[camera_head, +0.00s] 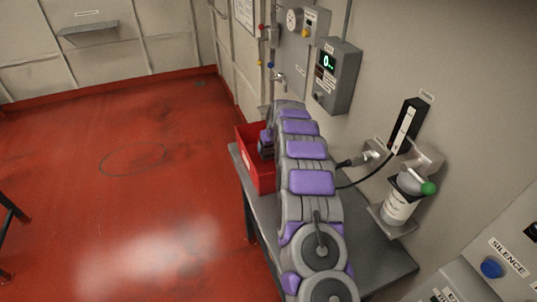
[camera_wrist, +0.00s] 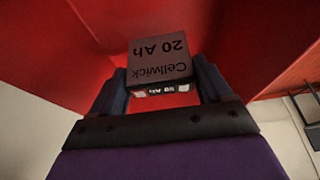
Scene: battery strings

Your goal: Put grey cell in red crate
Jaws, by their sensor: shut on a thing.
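The grey cell (camera_wrist: 160,58), a boxy block marked "Cellwick 20 Ah", shows upside down in the wrist view between the two dark fingers of my gripper (camera_wrist: 161,88). My gripper is shut on it. Red crate walls (camera_wrist: 60,50) surround the cell in this view. In the head view the red crate (camera_head: 262,180) stands on the grey bench, and my gripper (camera_head: 266,146) is at its opening, partly behind my purple and grey arm. The cell is hidden there. I cannot tell whether the cell touches the crate floor.
The grey bench (camera_head: 385,268) runs along the wall under my arm. A wall box with a green display (camera_head: 335,75), a cable and a white bottle (camera_head: 400,207) in a bracket are right of my arm. The red floor (camera_head: 130,200) at left is open.

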